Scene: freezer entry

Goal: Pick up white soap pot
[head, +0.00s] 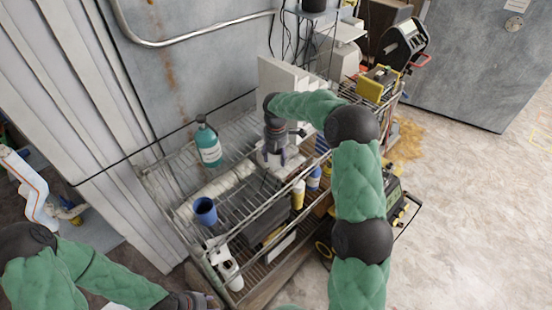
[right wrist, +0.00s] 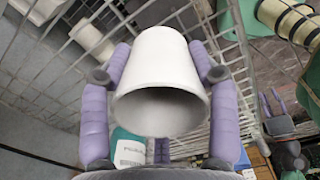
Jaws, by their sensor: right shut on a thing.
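The white soap pot (right wrist: 163,62) fills the middle of the right wrist view, its dark open mouth towards the camera. The purple fingers of my right gripper (right wrist: 160,75) lie along both sides of it and are shut on it. In the head view my right gripper (head: 272,153) is over the top shelf of the wire rack, and the pot is mostly hidden by the gripper. My left gripper (head: 190,301) is at the bottom edge of the head view, partly cut off, and its fingers cannot be made out.
The wire rack (head: 178,227) holds a teal pump bottle (head: 209,146) left of my right gripper, a blue cup (head: 205,210) near its front and several bottles lower down. White boxes (head: 283,78) stand behind. Open floor (head: 450,220) lies to the right.

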